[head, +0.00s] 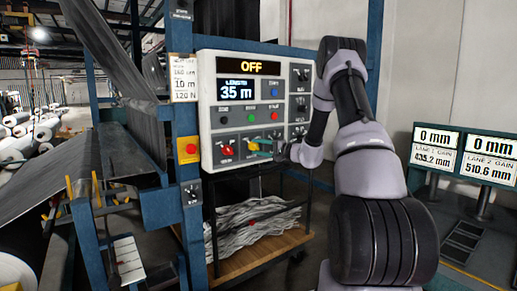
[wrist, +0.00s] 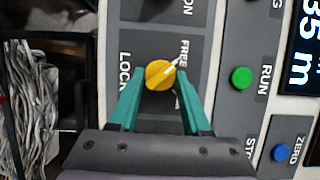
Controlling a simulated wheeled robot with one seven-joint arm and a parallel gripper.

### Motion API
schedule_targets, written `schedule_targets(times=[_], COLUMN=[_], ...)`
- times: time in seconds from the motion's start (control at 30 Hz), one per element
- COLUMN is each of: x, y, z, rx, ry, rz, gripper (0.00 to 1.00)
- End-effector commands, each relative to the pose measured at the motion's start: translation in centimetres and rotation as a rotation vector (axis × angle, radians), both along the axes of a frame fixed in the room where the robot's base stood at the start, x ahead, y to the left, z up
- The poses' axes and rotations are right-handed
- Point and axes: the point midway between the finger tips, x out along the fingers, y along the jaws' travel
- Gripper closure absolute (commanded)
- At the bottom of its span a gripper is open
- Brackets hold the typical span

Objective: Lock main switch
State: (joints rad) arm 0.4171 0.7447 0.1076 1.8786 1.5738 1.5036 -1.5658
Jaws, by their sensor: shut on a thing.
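The yellow knob (wrist: 160,75) sits on a grey plate between the labels LOCK, at left in the wrist view, and FREE, at right. Its white mark slants up and right, toward the FREE side. My gripper (wrist: 159,84) is shut on the knob, with one teal finger on each side of it. In the head view my gripper (head: 256,147) reaches the lower part of the white control panel (head: 207,85), and the knob (head: 253,145) is partly covered by the fingers. The panel's top display (head: 250,67) reads OFF.
A red knob (head: 227,150) is left of the yellow one. A green RUN button (wrist: 241,78) and a blue ZERO button (wrist: 281,153) are nearby. A red emergency button (head: 191,149) is on the blue post. A wooden shelf (head: 270,255) with grey strips stands below the panel.

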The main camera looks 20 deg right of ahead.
Motion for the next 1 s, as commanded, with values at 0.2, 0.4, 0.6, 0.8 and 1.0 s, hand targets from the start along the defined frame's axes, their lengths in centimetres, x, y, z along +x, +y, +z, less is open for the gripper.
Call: schedule_targets(times=[0.2,0.4,0.6,0.8,1.0], x=[-0.03,-0.04,-0.06,-0.09,-0.14], y=[0.03,-0.01,0.05,0.14,0.25], z=[-0.21,-0.39,-0.57,-0.71,-0.83], rx=[0.074,0.214,0.392,0.573,0.754], ry=[0.026,0.071,0.129,0.188,0.247], rz=[0.001,-0.001,-0.001,-0.001,-0.001], gripper=[1.0,1.0,1.0,1.0,1.0])
